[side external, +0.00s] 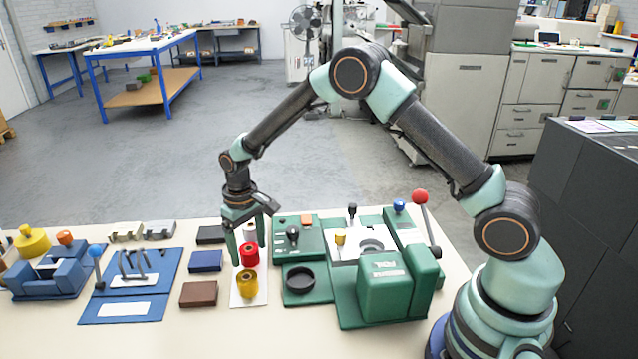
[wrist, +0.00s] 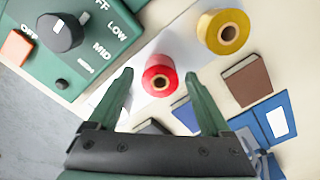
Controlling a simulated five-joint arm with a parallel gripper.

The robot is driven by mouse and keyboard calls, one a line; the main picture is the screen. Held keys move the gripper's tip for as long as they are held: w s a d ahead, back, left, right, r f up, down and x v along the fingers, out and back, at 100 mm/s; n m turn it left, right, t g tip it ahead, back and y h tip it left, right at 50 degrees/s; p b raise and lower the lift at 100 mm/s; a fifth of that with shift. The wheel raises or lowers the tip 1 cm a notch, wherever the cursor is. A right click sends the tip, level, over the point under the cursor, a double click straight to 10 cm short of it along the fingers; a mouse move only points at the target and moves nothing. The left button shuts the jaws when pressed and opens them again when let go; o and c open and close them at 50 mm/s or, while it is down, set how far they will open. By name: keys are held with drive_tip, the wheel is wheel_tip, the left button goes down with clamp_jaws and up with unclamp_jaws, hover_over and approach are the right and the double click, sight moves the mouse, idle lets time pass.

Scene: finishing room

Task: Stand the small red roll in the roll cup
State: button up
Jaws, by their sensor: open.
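The small red roll (side external: 250,255) stands upright on a white card (side external: 236,298), behind a yellow roll (side external: 247,284). In the wrist view the red roll (wrist: 160,75) shows its top and centre hole. My gripper (side external: 247,246) is open above and around the red roll. In the wrist view its fingertips (wrist: 159,78) lie either side of the roll, with gaps showing; I cannot tell how far down they reach. A dark round cup (side external: 300,280), which looks like the roll cup, sits on the green base to the right. It looks empty.
A green machine (side external: 383,285) with a red-knobbed lever (side external: 421,197) stands right of the cup. A green panel with a black knob (side external: 292,234) stands behind the cup. Blue (side external: 206,261) and brown (side external: 198,294) blocks lie left of the card. The front table edge area is clear.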

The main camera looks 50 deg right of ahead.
sight(249, 248)
drive_tip(key=c, duration=1.2)
drive_tip(key=shift+r, duration=3.75)
drive_tip(key=shift+c, duration=0.3)
drive_tip(key=s+d, duration=0.2)
drive_tip(key=s, duration=1.1)
drive_tip(key=shift+s+a+f, duration=0.1)
drive_tip(key=shift+f, duration=1.25)
drive_tip(key=shift+s+f, duration=0.1)
drive_tip(key=shift+f, duration=1.25)
